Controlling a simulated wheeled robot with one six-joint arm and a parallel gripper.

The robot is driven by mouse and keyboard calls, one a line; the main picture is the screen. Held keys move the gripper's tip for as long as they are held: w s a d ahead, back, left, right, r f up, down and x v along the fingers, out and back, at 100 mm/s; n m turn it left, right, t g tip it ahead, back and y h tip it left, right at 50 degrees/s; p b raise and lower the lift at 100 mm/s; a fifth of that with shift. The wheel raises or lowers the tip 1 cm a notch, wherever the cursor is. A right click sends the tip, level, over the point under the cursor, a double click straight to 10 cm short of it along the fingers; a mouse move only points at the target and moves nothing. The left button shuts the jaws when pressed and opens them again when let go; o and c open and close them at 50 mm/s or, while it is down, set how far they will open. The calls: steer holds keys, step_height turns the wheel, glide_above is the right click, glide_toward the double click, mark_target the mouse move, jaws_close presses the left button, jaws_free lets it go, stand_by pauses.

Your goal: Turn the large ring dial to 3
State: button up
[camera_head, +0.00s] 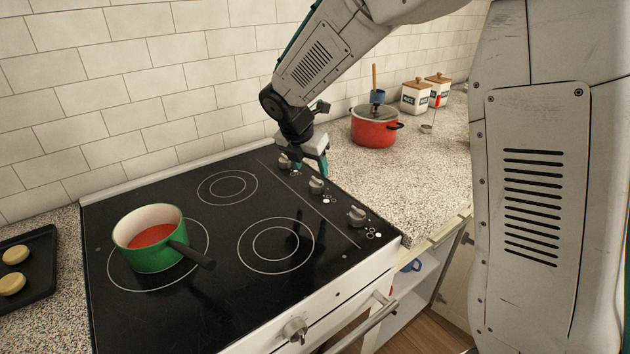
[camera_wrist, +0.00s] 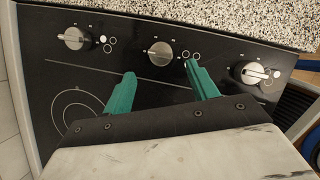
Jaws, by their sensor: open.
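Three silver dials sit in a row on the black cooktop (camera_head: 110,220): the back dial (camera_head: 285,161), the middle dial (camera_head: 316,185) and the front dial (camera_head: 356,215). In the wrist view these are the back dial (camera_wrist: 73,38), middle dial (camera_wrist: 159,54) and front dial (camera_wrist: 253,73), each with small ring symbols beside it. The numbers are too small to read, and I cannot tell which dial is the large ring's. My gripper (camera_head: 304,172) is open above the dial row. In the wrist view its teal fingertips (camera_wrist: 160,70) lie either side of the middle dial, apparently not gripping it.
A green pot (camera_head: 150,255) with red contents stands on the left ring, its handle pointing right. A red lidded pot (camera_head: 375,132) and canisters (camera_head: 416,98) stand on the counter behind. A tray of dough rounds (camera_head: 25,275) lies left. An oven knob (camera_head: 295,330) faces forward.

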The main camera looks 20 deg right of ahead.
mark_target(316, 181)
steer(key=x, duration=0.7)
steer(key=shift+s, duration=0.1)
steer(key=shift+r, duration=0.1)
steer(key=c, duration=1)
